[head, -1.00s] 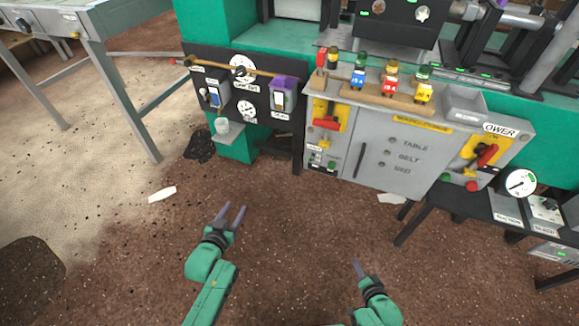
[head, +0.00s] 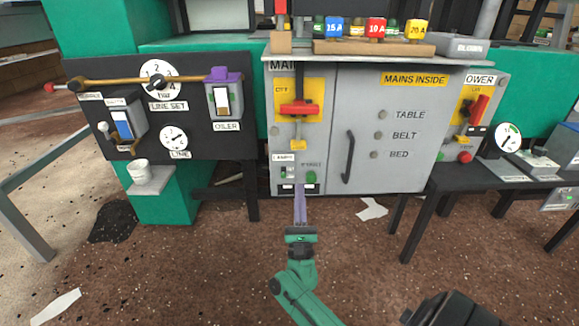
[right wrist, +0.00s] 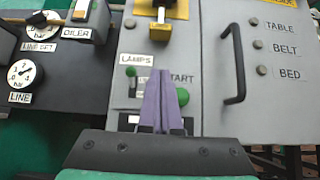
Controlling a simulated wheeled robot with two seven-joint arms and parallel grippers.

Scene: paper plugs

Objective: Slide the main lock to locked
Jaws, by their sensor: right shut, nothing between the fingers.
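The main switch's yellow plate (head: 313,91) is on the left of the grey cabinet front. Its red handle (head: 298,108) lies across the plate, with a yellow block (head: 298,144) below it. I take this block for the main lock, but its label is not readable. The block also shows at the top of the right wrist view (right wrist: 160,31). My right gripper (head: 300,189) is shut and empty, its purple fingers pointing up below the block, in front of the lamps and start panel (right wrist: 133,91). The fingers hide part of that panel. My left gripper is out of view.
A black door handle (head: 348,157) stands out right of the panel. A ledge above holds coloured plugs (head: 376,28). At left is a black gauge panel (head: 205,135) with a white cup (head: 139,171) below. The floor before the cabinet is mostly clear.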

